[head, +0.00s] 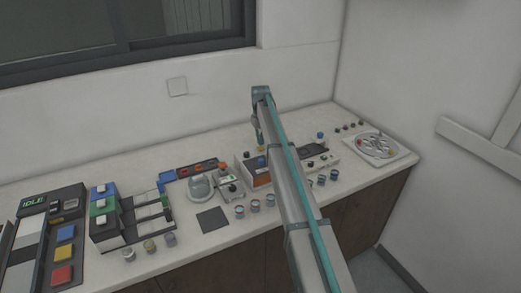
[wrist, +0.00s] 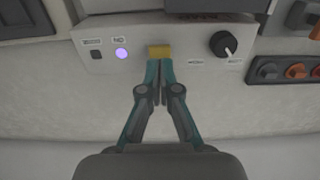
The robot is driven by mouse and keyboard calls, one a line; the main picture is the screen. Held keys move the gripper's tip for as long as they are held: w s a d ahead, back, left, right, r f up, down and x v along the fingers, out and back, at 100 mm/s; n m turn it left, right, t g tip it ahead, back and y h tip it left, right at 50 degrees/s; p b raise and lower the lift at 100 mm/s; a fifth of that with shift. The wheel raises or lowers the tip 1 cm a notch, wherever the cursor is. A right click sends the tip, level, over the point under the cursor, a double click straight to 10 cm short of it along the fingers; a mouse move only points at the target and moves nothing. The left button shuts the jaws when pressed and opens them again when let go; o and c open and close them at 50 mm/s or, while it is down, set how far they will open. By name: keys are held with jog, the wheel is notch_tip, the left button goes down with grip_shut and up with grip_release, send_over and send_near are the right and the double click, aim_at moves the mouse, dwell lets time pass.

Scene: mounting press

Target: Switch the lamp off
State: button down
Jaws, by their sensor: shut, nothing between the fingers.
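In the wrist view a pale control panel (wrist: 190,68) carries a round light (wrist: 121,53), glowing violet-white, beside a small label. A yellow block-shaped control (wrist: 160,51) is right of the light, and a black knob (wrist: 224,45) is further right. My gripper (wrist: 160,66) is shut and empty, its tips right at the yellow control; I cannot tell whether they touch it.
A long counter (head: 340,190) holds several devices and small jars. A dark square pad (head: 212,220) lies in front of a grey round-based device (head: 200,187). A round tray (head: 376,145) is at the right end. In the wrist view, a strip with coloured knobs (wrist: 285,72) is right of the panel.

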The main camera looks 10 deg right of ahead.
aim_at(260, 148)
jog(key=shift+f, duration=0.2)
jog(key=shift+f+b, duration=0.4)
jog(key=shift+f, duration=0.8)
jog(key=shift+r, duration=0.25)
jog(key=shift+r+p, duration=0.6)
jog(key=shift+r, duration=0.6)
jog(key=shift+r+p, duration=1.05)
jog(key=shift+r, duration=1.45)
